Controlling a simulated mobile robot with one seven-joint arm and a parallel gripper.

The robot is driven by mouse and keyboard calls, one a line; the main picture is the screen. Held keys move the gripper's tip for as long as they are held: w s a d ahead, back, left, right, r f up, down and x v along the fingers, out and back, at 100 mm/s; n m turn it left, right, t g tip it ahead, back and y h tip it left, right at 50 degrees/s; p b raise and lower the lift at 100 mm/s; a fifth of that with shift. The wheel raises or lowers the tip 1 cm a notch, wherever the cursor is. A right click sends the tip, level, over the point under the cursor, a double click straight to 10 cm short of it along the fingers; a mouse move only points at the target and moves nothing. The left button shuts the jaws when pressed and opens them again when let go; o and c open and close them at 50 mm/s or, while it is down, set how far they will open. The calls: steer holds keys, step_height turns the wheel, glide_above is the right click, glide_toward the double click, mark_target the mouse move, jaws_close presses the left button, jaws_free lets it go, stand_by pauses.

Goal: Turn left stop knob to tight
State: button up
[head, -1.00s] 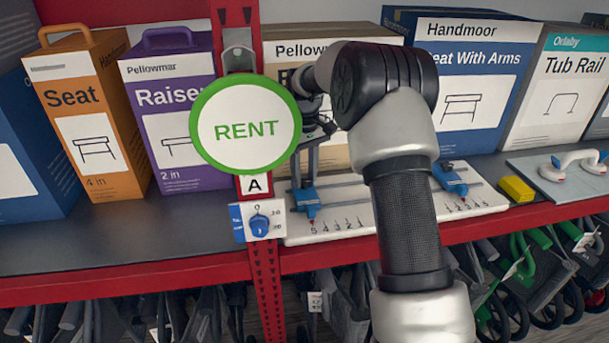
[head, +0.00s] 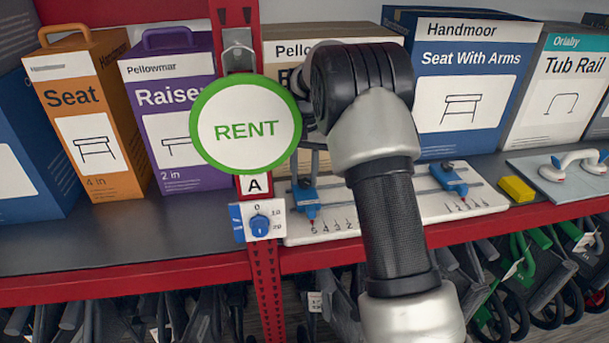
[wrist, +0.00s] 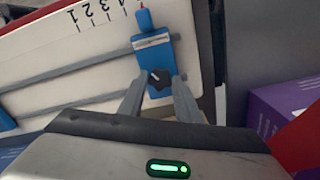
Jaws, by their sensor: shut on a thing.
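The left stop (head: 306,199) is a blue slider on the rails of a white board (head: 345,222) with a printed scale. In the wrist view the stop (wrist: 152,52) has a red pointer at the scale and a small black knob (wrist: 158,80) with a pale mark. My gripper (wrist: 157,84) is shut on this knob, one grey finger on each side. The right stop (head: 449,179), also blue, sits farther along the board.
A round RENT sign (head: 246,130) hangs on the red post close left of my gripper. A blue dial (head: 260,225) is below it. Boxes stand behind, including a purple one (head: 180,125). A yellow block (head: 517,189) lies right of the board.

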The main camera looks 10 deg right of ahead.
mark_target(304, 181)
steer(key=shift+m, duration=0.4)
steer(key=o, duration=1.1)
steer(key=shift+c, duration=0.2)
steer(key=shift+r, duration=0.15)
step_height(304, 181, up, 17)
